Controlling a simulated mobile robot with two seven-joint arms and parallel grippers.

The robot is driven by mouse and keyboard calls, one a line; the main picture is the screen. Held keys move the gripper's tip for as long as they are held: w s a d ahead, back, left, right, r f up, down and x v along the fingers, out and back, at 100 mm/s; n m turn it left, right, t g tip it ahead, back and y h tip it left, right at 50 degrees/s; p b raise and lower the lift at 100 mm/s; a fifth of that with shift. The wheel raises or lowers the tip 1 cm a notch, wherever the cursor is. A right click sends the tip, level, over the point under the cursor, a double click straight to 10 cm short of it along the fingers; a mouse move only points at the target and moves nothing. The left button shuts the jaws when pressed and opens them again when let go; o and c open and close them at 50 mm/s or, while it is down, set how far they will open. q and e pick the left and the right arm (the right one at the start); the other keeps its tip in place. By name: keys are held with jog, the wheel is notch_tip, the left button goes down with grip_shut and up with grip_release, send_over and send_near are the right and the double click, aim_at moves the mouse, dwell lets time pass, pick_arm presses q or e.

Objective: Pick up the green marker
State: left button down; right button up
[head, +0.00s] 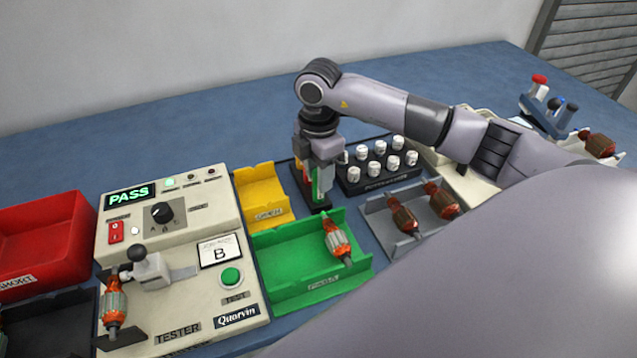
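The green marker (315,184) stands upright in a small dark holder (318,206) behind the green tray. Only a narrow green strip of it shows. My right gripper (318,186) points straight down over the holder with its fingers around or right beside the green marker. I cannot tell whether the fingers touch it or have closed on it. A thin red upright piece, possibly another marker, shows just left of the fingers. The gripper hides most of the holder. My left gripper is out of view.
A yellow tray (262,188) stands left of the holder, and a black rack with several white caps (380,180) stands right. A green tray (295,278) holds an armature (337,240). The tester (180,225) shows PASS. A grey tray (385,230) and red bin (40,245) flank these.

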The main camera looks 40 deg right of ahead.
notch_tip(320, 180, down, 4)
jog(key=shift+w+d+f, duration=0.1)
jog(key=shift+w+f, duration=0.05)
grip_shut()
